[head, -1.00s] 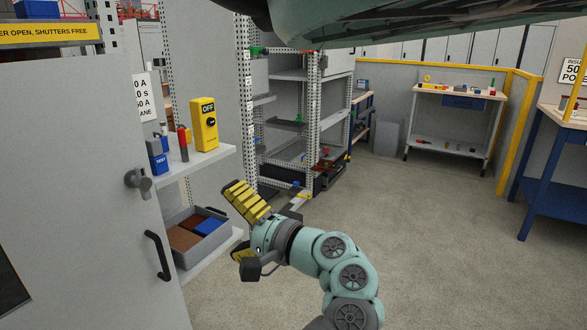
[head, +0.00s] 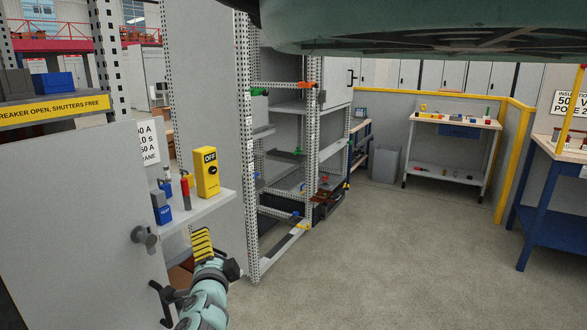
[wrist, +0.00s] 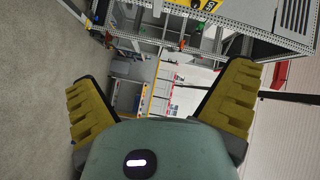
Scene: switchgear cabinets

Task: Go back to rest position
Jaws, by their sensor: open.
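My gripper (head: 203,243) shows in the head view at the lower left, with yellow ribbed finger pads, just below the shelf with the yellow OFF box. My teal arm rises from the bottom edge of the head view beside the cabinet door.
A grey cabinet door (head: 75,220) with a round knob and black handle stands close at left. The shelf (head: 205,208) holds the yellow OFF box (head: 207,172) and a blue tester (head: 162,207). An open perforated frame (head: 313,150) stands behind. Floor (head: 380,255) at centre right is clear.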

